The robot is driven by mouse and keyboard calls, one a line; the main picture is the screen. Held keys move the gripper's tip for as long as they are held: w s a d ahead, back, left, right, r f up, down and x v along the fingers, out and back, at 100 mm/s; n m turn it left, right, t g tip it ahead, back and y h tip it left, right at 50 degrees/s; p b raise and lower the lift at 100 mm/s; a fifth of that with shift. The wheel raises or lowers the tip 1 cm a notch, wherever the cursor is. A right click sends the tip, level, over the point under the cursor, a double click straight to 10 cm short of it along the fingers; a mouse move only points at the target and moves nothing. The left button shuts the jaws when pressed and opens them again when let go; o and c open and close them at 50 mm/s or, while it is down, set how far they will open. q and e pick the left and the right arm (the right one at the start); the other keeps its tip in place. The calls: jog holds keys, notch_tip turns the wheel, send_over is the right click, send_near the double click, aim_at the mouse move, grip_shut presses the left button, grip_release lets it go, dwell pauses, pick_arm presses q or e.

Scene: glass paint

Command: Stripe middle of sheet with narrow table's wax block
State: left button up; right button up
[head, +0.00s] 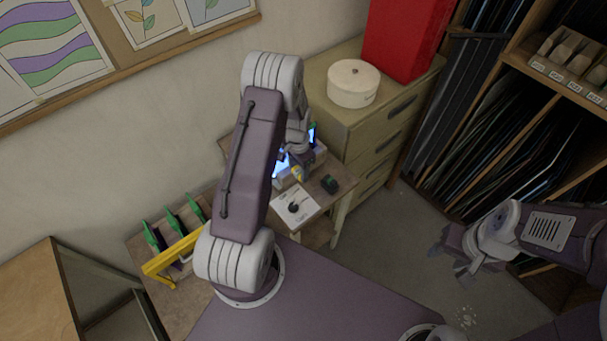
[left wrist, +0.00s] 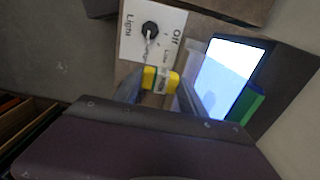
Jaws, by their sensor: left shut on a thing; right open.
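My left gripper (left wrist: 160,82) is shut on a small yellow wax block (left wrist: 174,79) with a pale, partly readable label around its middle. In the head view the yellow block (head: 297,173) shows below my left arm, beside a glowing lit panel (head: 280,165). The lit panel (left wrist: 226,72) is right of the block in the left wrist view. Whether the block touches anything is unclear. The sheet cannot be told apart from the bright panel, and my arm hides much of it. My right gripper (head: 456,252) is open and empty, away at the right over the floor.
A drawer cabinet (head: 372,125) with a round white tin (head: 353,83) stands behind. A rack with green and yellow parts (head: 172,262) is at left.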

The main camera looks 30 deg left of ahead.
pick_arm(q)
jog(key=shift+w+a, duration=0.25)
jog(key=shift+a, duration=0.4)
jog(key=shift+w+a, duration=0.3)
jog(key=shift+a, duration=0.35)
jog(key=shift+w+a, duration=0.25)
jog(key=shift+a, duration=0.4)
jog(key=shift+w+a, duration=0.1)
jog(key=shift+a, duration=0.15)
jog(key=shift+w, duration=0.1)
